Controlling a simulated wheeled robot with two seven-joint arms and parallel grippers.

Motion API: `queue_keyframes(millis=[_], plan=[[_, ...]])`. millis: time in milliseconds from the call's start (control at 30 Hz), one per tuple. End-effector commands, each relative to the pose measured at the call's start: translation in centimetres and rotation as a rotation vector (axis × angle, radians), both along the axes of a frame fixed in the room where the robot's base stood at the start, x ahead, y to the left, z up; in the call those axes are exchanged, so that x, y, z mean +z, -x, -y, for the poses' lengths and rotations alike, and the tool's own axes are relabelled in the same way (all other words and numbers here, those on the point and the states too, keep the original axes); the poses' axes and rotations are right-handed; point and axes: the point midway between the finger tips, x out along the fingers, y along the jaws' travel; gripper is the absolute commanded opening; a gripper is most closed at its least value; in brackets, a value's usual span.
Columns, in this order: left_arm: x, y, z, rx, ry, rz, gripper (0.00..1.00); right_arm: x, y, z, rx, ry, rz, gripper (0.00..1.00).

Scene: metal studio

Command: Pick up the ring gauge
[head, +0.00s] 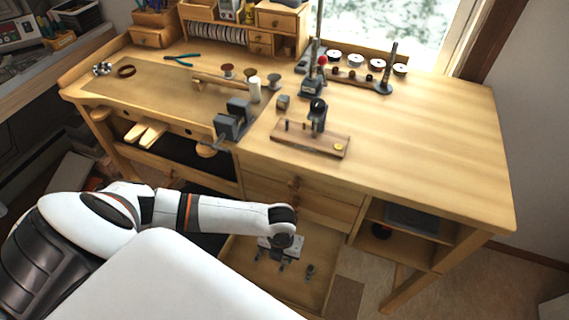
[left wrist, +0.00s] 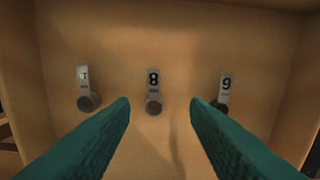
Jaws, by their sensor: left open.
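Three small grey ring gauges lie in a row on the wooden floor of an open drawer (head: 322,293). In the left wrist view the middle ring gauge (left wrist: 153,105) has a tag marked 8. The left one (left wrist: 88,101) has a tag I cannot read clearly, and the right one (left wrist: 221,104) is marked 9 or 6. My left gripper (left wrist: 160,104) is open and empty above them, its green fingers pointing at either side of the middle gauge. In the head view my left gripper (head: 279,261) hangs over the drawer and partly hides the gauges. My right gripper is out of view.
The wooden workbench (head: 440,150) stands above the drawer, its right part bare. A vise (head: 232,118) and a small wooden stand (head: 311,139) sit near its front edge. The drawer walls close in around my left gripper. An open shelf (head: 405,225) is to the right.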

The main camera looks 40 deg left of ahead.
Motion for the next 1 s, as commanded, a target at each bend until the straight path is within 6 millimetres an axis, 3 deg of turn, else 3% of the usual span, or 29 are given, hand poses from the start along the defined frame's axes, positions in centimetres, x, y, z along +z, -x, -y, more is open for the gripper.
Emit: queue_keyframes(millis=[200, 400, 633, 900, 1000], plan=[[-2.8, -0.2, 0.7, 0.002, 0.001, -0.004, 0.42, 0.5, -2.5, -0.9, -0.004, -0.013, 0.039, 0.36], [-5.0, -0.2, 0.7, 0.000, 0.002, -0.002, 0.42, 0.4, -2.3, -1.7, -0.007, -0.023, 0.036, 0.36], [-5.1, -0.2, 0.6, 0.000, 0.001, -0.002, 0.42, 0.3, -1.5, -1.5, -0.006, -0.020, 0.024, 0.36], [-5.1, -0.2, 0.6, 0.000, 0.000, -0.001, 0.00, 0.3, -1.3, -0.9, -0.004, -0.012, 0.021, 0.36], [-5.1, -0.2, 0.6, 0.000, 0.000, -0.001, 0.00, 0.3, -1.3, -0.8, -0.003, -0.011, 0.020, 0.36]])
